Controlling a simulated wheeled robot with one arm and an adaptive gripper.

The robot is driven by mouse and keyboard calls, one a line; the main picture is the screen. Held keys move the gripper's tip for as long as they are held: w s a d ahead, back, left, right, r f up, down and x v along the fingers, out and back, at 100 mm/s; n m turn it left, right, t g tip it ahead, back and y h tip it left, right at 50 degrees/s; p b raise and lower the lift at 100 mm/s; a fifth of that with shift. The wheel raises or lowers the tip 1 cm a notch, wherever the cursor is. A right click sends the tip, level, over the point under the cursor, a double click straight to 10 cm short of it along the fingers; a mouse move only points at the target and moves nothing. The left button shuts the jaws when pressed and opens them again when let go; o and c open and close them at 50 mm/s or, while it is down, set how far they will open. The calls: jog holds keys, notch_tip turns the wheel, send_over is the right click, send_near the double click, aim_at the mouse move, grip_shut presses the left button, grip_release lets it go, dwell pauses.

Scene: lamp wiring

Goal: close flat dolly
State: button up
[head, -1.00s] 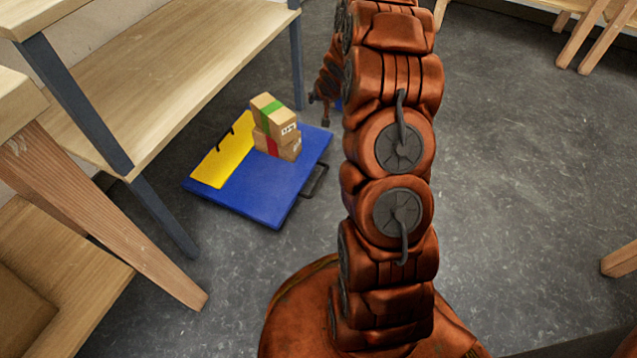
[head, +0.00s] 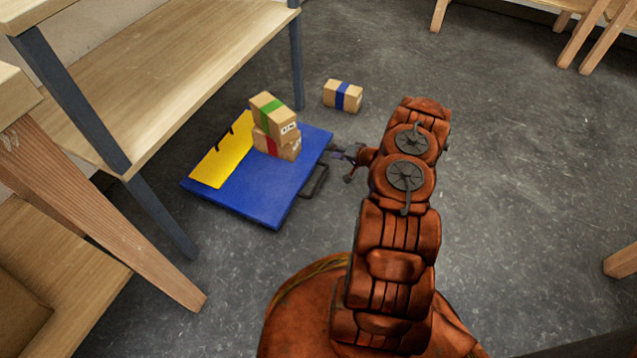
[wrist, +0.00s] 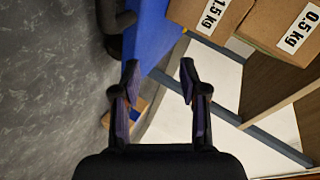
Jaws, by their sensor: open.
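The flat dolly (head: 255,198) is a blue platform low on the floor, with a yellow panel (head: 222,160) on its left part and a black handle (head: 318,183) at its right edge. A green-taped box (head: 268,112) sits on a red-taped box (head: 285,150) on the dolly. My gripper (head: 342,163) is open and empty, just right of the dolly's edge near the handle. In the wrist view the open fingers (wrist: 160,72) are below the blue dolly edge (wrist: 152,35); the black handle (wrist: 115,20) shows at upper left. Whether they touch the dolly is unclear.
A blue-taped box (head: 343,95) lies on the floor behind the gripper. A wooden shelf unit (head: 190,65) with dark metal legs stands close left of the dolly. Wooden legs (head: 580,40) stand at far right.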

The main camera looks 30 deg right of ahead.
aim_at(318, 181)
jog(key=s+a+f+m+t+y, duration=0.15)
jog(key=s+a+f+y, duration=0.35)
jog(key=s, duration=0.5)
jog(key=shift+m+h, duration=0.25)
jog(key=shift+h, duration=0.45)
jog(key=b+x, duration=0.1)
jog(key=x, duration=0.2)
jog(key=f+b+x, duration=0.1)
jog(key=b+x, duration=0.1)
jog(key=x, duration=0.2)
jog(key=shift+s+f, duration=0.15)
jog(key=shift+f, duration=0.1)
jog(key=shift+w+a, duration=0.35)
jog(key=shift+w, duration=0.25)
jog(key=shift+c, duration=0.2)
grip_shut()
